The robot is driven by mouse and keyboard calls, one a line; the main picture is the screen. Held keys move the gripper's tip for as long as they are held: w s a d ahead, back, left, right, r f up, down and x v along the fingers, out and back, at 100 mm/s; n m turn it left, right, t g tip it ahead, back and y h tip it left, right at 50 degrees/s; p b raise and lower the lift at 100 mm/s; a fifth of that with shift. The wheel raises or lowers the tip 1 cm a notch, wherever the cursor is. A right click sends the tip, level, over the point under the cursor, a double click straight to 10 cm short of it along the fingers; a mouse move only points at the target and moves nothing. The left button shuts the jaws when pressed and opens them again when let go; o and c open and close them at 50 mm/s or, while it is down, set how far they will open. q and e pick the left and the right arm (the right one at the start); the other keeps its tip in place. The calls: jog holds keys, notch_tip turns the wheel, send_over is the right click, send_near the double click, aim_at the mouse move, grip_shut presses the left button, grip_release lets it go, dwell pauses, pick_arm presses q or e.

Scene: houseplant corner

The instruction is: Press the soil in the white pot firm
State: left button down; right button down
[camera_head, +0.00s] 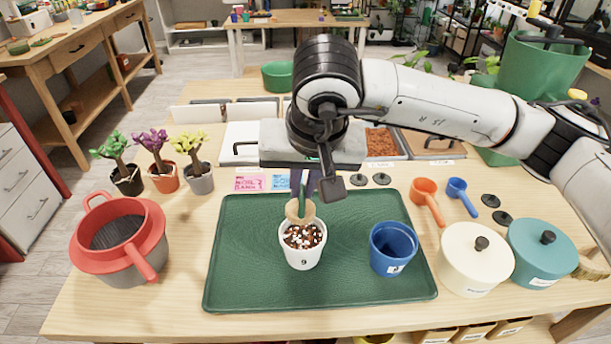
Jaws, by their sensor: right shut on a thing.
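The white pot (302,258), marked 9, stands upright on the green tray (245,285) and holds a brown and white speckled soil mix (303,236). My right gripper (304,186) is above the pot, pointing down, and is shut on a tamper (299,212) with a green handle and a tan, wood-coloured head. The tamper head is at the back of the pot mouth, in front of or over the far rim. I cannot tell if it touches the soil. My arm hides part of the table behind. My left gripper is not in view.
A blue pot (393,250) stands on the tray to the right. A cream lidded pot (474,262), a teal one (541,255) and two scoops (427,198) are right of the tray. A red-rimmed sieve container (119,240) and small plants (159,165) are left. The tray's left side is clear.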

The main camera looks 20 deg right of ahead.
aim_at(303, 212)
jog(key=shift+f+b, duration=0.85)
jog(key=shift+f, duration=1.35)
jog(key=shift+f+b, duration=0.5)
jog(key=shift+b, duration=0.25)
jog(key=shift+f+b, duration=0.55)
jog(key=shift+b, duration=0.2)
jog(key=shift+b, duration=0.4)
dwell(0.6)
jog(key=shift+r+p, duration=1.95)
jog(key=shift+r, duration=2.05)
